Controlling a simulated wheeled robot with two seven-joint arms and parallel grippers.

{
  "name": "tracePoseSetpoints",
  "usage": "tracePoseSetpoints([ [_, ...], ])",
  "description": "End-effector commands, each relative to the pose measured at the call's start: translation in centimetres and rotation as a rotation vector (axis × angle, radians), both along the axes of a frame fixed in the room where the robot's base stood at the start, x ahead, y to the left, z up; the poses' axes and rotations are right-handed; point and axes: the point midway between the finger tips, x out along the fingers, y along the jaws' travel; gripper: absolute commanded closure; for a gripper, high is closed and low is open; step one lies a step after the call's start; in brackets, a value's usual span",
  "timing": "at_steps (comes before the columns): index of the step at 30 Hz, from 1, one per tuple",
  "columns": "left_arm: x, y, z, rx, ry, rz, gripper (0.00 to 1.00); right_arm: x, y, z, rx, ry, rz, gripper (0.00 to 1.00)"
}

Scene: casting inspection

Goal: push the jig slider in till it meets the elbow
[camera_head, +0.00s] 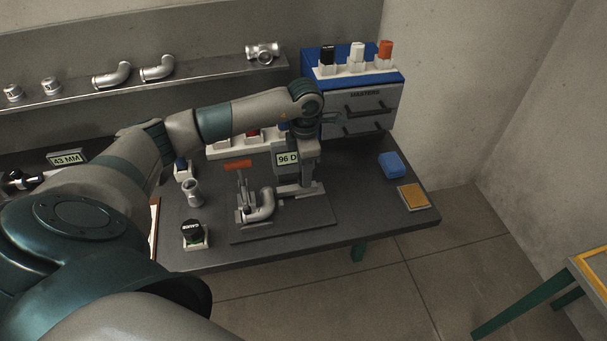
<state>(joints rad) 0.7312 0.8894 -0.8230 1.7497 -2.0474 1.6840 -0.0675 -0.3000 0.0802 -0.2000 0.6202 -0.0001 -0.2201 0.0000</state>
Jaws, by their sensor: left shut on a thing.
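The jig stands on a dark base plate (310,218) on the bench. The silver elbow (262,206) sits in the jig at its left, beside a toggle clamp with an orange handle (238,164). The grey jig slider (290,190) is right of the elbow. A small gap seems to lie between them, but contact is hard to judge. My left gripper (309,179) points down at the slider's right part and is shut on it; its fingertips are small and partly merge with the slider. My right gripper is not in view.
A display reading "96 D" (288,159) stands behind the jig. A silver fitting (193,192) and a black-capped gauge (194,233) are at its left. A drawer cabinet (365,105) stands behind.

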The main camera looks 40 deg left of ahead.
Motion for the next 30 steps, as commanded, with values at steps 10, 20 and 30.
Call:
tracePoseSetpoints([
  [10, -0.24, 0.32, 0.05, 0.002, -0.001, 0.001, 0.89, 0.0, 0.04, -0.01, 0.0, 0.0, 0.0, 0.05],
  [20, -0.46, 0.52, 0.05, 0.002, -0.001, 0.002, 0.89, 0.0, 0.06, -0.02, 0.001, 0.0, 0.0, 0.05],
  [30, -0.45, 0.52, 0.06, 0.002, -0.001, 0.001, 0.89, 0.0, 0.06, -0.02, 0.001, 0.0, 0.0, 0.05],
])
